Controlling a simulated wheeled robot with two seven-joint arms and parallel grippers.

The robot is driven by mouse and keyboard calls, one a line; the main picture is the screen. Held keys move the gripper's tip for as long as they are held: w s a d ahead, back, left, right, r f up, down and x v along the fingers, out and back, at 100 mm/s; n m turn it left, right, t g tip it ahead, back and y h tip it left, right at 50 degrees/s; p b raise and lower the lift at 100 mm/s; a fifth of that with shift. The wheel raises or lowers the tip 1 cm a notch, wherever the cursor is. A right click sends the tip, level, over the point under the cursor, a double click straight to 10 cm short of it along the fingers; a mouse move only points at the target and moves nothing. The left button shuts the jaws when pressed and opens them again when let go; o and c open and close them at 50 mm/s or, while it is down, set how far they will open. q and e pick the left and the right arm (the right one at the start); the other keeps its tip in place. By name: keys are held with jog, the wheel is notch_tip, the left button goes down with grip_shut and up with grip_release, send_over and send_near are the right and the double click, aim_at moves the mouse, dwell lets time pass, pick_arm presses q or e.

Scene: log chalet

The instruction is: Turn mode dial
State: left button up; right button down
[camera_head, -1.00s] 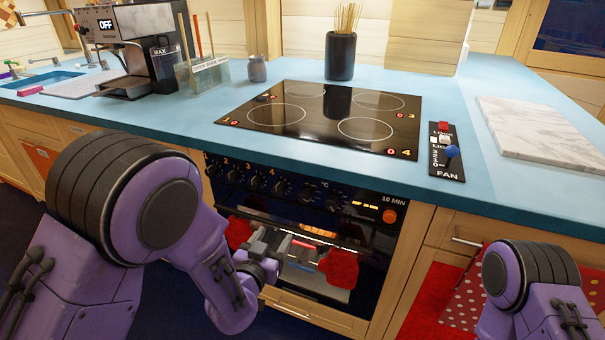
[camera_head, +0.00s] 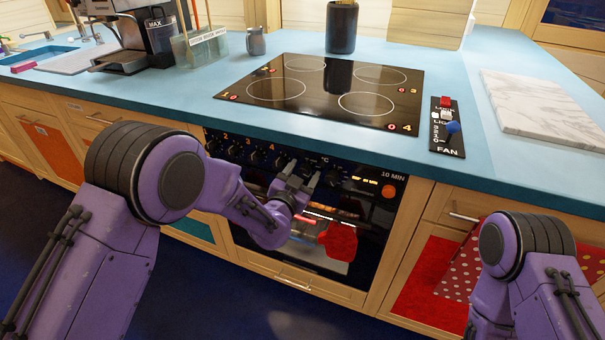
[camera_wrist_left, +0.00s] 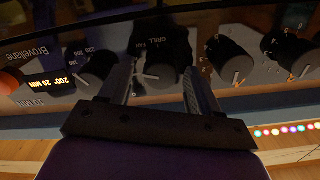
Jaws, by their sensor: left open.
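The mode dial (camera_wrist_left: 160,48) is a dark round knob with a GRILL label beside it, in the middle of the left wrist view. My left gripper (camera_wrist_left: 160,72) is open, with one finger on each side of the dial at its near edge. I cannot tell whether the fingers touch it. In the head view my left gripper (camera_head: 298,182) is in front of the oven's control panel (camera_head: 350,181) and largely hides the dial. My right arm shows at the lower right, but its gripper is out of view.
A temperature dial (camera_wrist_left: 97,68) sits close beside the mode dial, with other knobs (camera_wrist_left: 232,60) on the opposite side. The oven door has a red mitt (camera_head: 338,241). Above is the blue counter (camera_head: 190,108) with a cooktop (camera_head: 330,118) and fan switch panel (camera_head: 446,140).

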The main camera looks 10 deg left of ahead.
pick_arm(q)
jog(key=c, duration=1.1)
jog(key=shift+o, duration=0.2)
jog(key=shift+n, duration=0.3)
jog(key=n, duration=0.4)
jog(key=shift+a+f+n, duration=0.1)
jog(key=shift+n, duration=0.2)
jog(key=n, duration=0.5)
jog(key=shift+n, duration=0.3)
jog(key=n+b, duration=0.1)
jog(key=n, duration=0.4)
jog(key=shift+a+f, duration=0.1)
jog(key=shift+f, duration=0.05)
jog(key=n+b, duration=0.2)
jog(key=n, duration=0.3)
jog(key=shift+n, duration=0.3)
